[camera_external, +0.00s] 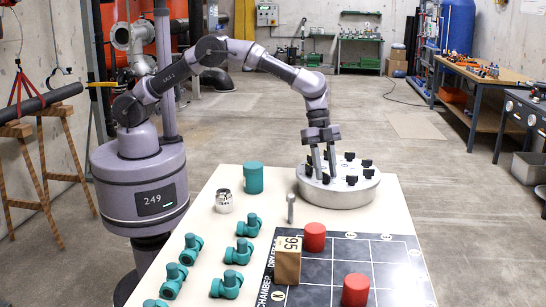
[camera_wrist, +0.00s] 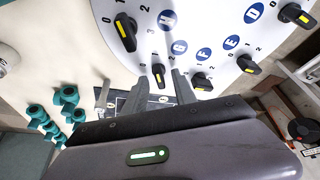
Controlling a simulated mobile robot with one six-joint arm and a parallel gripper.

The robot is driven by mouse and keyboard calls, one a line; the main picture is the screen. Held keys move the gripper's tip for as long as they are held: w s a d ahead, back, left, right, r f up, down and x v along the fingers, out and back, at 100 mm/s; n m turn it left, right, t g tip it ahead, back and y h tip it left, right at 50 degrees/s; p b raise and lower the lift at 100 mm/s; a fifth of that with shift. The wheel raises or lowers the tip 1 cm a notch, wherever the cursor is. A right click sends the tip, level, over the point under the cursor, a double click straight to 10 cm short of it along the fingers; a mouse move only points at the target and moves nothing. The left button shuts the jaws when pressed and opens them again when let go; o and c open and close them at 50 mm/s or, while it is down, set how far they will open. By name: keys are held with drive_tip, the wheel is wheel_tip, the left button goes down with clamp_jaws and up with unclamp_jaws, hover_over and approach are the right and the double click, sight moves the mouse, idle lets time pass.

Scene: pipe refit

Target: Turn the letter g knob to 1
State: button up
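A round grey-white panel (camera_external: 345,195) with black knobs around its rim stands on the table; in the wrist view its white face (camera_wrist: 200,20) carries blue letter discs. The disc that looks like G (camera_wrist: 179,47) is nearest a black knob (camera_wrist: 158,76) with a yellow mark. The mark points roughly toward the panel's middle; the numbers beside it are too small to read surely. My gripper (camera_wrist: 160,78) points down at the panel's rim, its fingers apart, with this knob showing between the tips. Contact cannot be told. In the external view my gripper (camera_external: 322,174) is over the panel's left side.
Neighbouring knobs stand close on both sides, one by the F disc (camera_wrist: 202,82) and one near the H disc (camera_wrist: 126,32). Several teal fittings (camera_external: 239,252), a teal cylinder (camera_external: 253,178), an upright metal pin (camera_external: 291,207), red cylinders (camera_external: 314,237) and a tan block (camera_external: 288,262) occupy the table.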

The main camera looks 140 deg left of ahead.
drive_tip(key=p+v, duration=0.6)
drive_tip(key=v, duration=1.1)
drive_tip(key=shift+s+r, duration=0.15)
drive_tip(key=shift+s, duration=0.05)
